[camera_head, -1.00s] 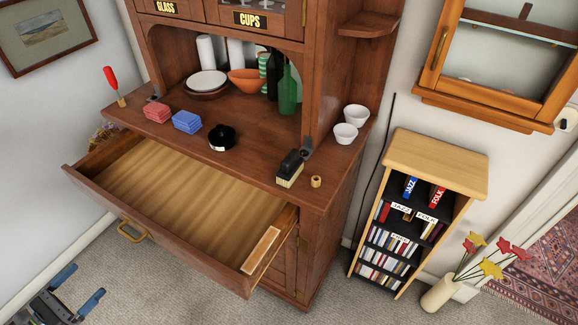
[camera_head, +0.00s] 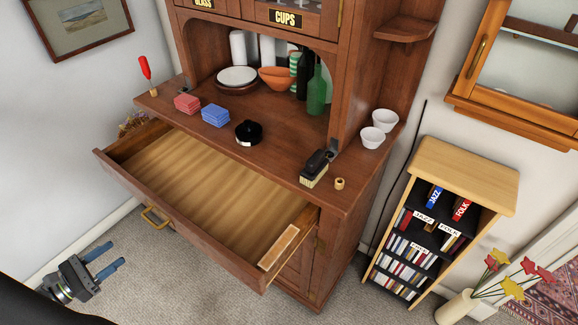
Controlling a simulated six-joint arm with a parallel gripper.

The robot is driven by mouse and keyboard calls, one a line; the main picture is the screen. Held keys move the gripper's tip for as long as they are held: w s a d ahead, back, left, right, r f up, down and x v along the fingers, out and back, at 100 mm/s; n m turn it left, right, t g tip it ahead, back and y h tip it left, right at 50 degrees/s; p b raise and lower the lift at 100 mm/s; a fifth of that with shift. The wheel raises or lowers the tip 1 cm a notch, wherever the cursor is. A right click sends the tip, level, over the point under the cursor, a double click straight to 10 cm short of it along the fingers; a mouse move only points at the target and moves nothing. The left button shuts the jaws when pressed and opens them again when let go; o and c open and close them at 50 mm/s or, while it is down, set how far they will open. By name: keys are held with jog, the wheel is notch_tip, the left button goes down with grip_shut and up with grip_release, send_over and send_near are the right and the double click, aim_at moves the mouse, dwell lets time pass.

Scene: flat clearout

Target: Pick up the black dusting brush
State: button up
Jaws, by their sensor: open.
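The black dusting brush (camera_head: 316,168) stands on the wooden counter of the dresser, near its front right edge, with pale bristles downward. My gripper (camera_head: 111,258) is at the lower left of the head view, low over the carpet and in front of the drawer. Its two blue-grey fingers are apart, with nothing between them. It is well away from the brush.
An open, mostly empty drawer (camera_head: 273,251) juts out below the counter. On the counter, a small wooden ring (camera_head: 339,184) sits right of the brush, a black round dish (camera_head: 248,134) to its left, and white bowls (camera_head: 372,137) behind right. A bookshelf (camera_head: 465,170) stands to the right.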

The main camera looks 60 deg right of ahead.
jog(key=s+d+r+m+g+y, duration=0.2)
jog(key=d+r+m+g+y, duration=0.1)
jog(key=d+m, duration=0.3)
jog(key=s+d+r+m+g+y, duration=0.3)
jog(key=d+r+m+y, duration=0.1)
jog(key=d, duration=0.5)
jog(key=m+t+y, duration=0.4)
jog(key=m+t, duration=0.4)
jog(key=m, duration=1.6)
send_near(316, 156)
jog(key=x, duration=0.5)
jog(key=shift+s+d+r, duration=0.15)
jog(key=shift+s+d, duration=0.05)
jog(key=shift+s, duration=0.1)
jog(key=shift+w+a+x, duration=0.15)
jog(key=shift+x, duration=1.2)
jog(key=shift+w+a+x, duration=0.15)
jog(key=shift+x, duration=1.2)
grip_shut()
